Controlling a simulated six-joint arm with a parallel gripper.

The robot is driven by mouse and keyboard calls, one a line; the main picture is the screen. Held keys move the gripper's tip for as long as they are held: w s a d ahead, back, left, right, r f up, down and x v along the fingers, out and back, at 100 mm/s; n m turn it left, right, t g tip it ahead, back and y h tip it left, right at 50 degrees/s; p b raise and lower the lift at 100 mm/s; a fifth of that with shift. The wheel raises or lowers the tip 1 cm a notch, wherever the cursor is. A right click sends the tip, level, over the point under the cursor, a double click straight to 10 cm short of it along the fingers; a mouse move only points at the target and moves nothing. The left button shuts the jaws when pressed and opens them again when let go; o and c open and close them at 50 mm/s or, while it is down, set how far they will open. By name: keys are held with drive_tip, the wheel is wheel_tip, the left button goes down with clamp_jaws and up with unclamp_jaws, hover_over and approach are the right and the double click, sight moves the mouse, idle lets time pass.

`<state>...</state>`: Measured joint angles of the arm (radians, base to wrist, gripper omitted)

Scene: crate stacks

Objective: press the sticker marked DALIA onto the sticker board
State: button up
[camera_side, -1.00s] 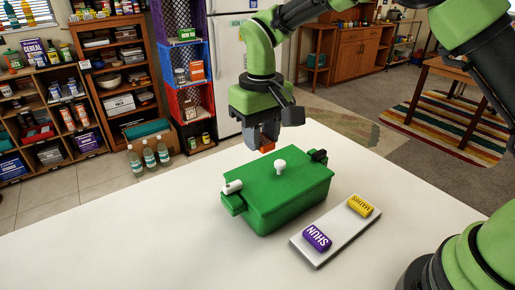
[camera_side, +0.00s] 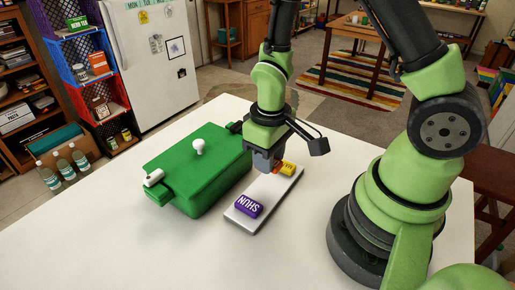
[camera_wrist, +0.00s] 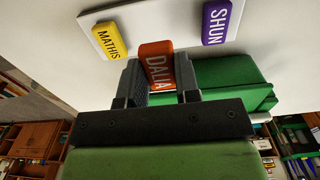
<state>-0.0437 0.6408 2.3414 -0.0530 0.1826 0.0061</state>
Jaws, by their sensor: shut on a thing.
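The orange sticker marked DALIA (camera_wrist: 157,66) is a small block. My gripper (camera_wrist: 157,75) is shut on it, with a finger on each side. In the side view my gripper (camera_side: 276,166) is over the far part of the white sticker board (camera_side: 272,192), and only a bit of the orange shows. The purple SHUN sticker (camera_side: 249,205) lies near the board's front end, and the yellow MATHIS sticker (camera_side: 288,168) near its far end. In the wrist view the board (camera_wrist: 155,22) has bare room between them, beyond DALIA. I cannot tell whether DALIA touches the board.
A green lidded box (camera_side: 200,170) with a white knob (camera_side: 198,146) stands on the white table (camera_side: 125,235), left of the board. Free table lies in front. Several bottles (camera_side: 65,168) stand on the floor beyond the table.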

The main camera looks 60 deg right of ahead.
sight(268, 188)
drive_tip(key=shift+f, duration=2.7)
drive_tip(key=shift+f, duration=0.5)
drive_tip(key=o, duration=1)
drive_tip(key=shift+c, duration=0.2)
drive_tip(key=shift+r, duration=3.05)
